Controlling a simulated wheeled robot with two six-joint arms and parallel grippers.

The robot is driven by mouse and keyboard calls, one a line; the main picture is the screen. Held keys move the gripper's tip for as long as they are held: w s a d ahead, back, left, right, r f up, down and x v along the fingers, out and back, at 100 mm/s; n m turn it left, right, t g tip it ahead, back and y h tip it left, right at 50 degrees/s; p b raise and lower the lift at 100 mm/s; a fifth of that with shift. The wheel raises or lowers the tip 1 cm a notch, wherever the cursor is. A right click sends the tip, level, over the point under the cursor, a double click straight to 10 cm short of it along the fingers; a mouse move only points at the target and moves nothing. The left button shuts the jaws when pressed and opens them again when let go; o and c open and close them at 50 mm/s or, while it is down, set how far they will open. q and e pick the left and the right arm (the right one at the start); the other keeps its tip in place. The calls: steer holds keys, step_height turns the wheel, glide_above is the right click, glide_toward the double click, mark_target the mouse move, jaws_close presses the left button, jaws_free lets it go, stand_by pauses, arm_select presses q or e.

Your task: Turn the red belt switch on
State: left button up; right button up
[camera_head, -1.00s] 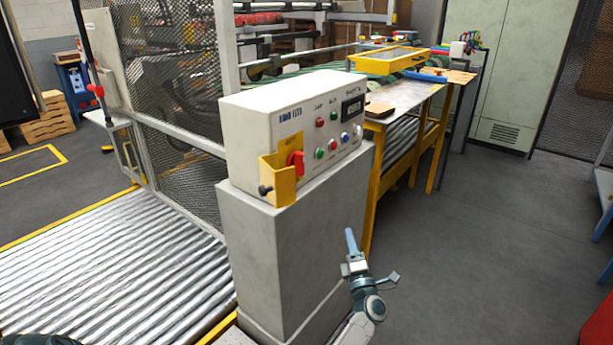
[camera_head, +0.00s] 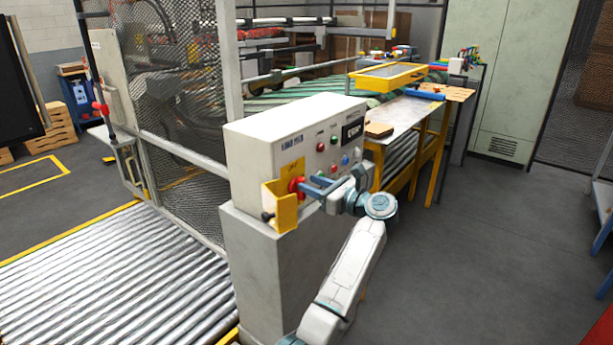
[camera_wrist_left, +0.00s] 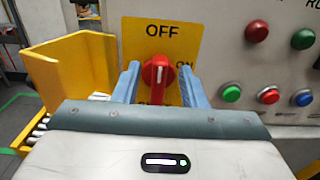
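The red belt switch (camera_wrist_left: 156,72) is a red rotary knob on a yellow plate (camera_wrist_left: 142,35) marked OFF above and ON to the right. Its white mark stands nearly upright, towards OFF. In the head view the knob (camera_head: 297,186) is on the front of the white control box (camera_head: 262,144), partly behind my gripper. My left gripper (camera_head: 315,188) is at the knob. In the left wrist view its blue fingers (camera_wrist_left: 158,86) are apart, one on each side of the knob, with gaps showing. My right gripper is not in view.
A yellow bracket (camera_wrist_left: 75,75) sticks out just left of the knob. Red, green and blue buttons (camera_wrist_left: 268,96) sit to the right. The box stands on a grey pedestal (camera_head: 265,275). A roller conveyor (camera_head: 110,270) lies left; open floor (camera_head: 480,230) lies right.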

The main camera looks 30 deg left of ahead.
arm_select(q)
steer(key=shift+a+p, duration=0.3)
steer(key=shift+a, duration=0.65)
steer(key=shift+w+a, duration=0.1)
steer(key=shift+a, duration=0.1)
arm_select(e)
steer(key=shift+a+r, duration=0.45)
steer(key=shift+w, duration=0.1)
arm_select(q)
jaws_close()
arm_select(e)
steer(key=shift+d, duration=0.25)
